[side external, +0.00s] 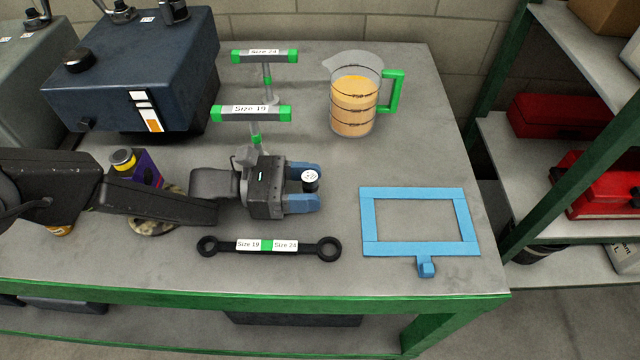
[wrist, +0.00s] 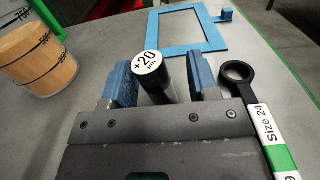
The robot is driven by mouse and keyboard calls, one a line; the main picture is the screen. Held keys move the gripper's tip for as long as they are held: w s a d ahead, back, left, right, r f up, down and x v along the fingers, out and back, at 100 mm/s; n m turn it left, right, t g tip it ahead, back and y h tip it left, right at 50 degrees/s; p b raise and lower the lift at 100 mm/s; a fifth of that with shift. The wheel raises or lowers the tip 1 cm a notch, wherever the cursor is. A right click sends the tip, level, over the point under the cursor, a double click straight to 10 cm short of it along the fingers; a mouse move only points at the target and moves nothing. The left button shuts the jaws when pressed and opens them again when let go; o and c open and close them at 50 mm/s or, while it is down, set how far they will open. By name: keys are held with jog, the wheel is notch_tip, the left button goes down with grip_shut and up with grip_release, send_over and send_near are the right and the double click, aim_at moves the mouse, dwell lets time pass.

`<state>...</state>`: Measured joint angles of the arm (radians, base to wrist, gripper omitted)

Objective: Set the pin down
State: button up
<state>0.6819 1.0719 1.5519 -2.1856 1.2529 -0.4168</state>
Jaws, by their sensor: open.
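The pin (side external: 310,182) is a dark cylinder with a white cap, and the cap reads "+20" in the wrist view (wrist: 152,72). It appears upright between the two blue fingers of my gripper (side external: 306,187). In the wrist view, my gripper (wrist: 160,86) is open, with a clear gap between the pin and the right finger. The pin is closer to the left finger, and I cannot tell if it touches it. The pin's lower end is hidden, so its contact with the table is not clear.
A blue rectangular frame (side external: 370,220) lies flat to the right. A double-ended wrench (side external: 265,245) lies in front of my gripper. A jug of amber liquid (side external: 354,100) and green-handled T-tools (side external: 253,113) stand behind. The grey bench (side external: 340,285) is bare between frame and wrench.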

aim_at(303, 180)
jog(key=r, duration=0.7)
jog(key=shift+a, duration=0.35)
jog(key=s+a+r+m+g+y, duration=0.1)
jog(key=s+a+r+m+y, duration=0.2)
jog(key=a+r+m, duration=0.3)
jog(key=s+a+r+m+g+y, duration=0.1)
jog(key=s+a+r+m+y, duration=0.25)
jog(key=a+r, duration=0.5)
jog(key=s+a+f+m+t+y, duration=0.1)
jog(key=s+a+m+t+y, duration=0.2)
jog(key=s+a, duration=0.4)
jog(key=s+a+f+m+t+y, duration=0.1)
jog(key=s+a+m+t+y, duration=0.3)
jog(key=a, duration=1.6)
jog(key=s+m+y, duration=0.1)
jog(key=s+y, duration=0.2)
jog(key=y, duration=0.1)
jog(key=shift+s+a+f+t, duration=0.15)
jog(key=shift+s+f+t, duration=0.15)
jog(key=shift+s+f, duration=0.05)
jog(key=shift+m+y, duration=0.25)
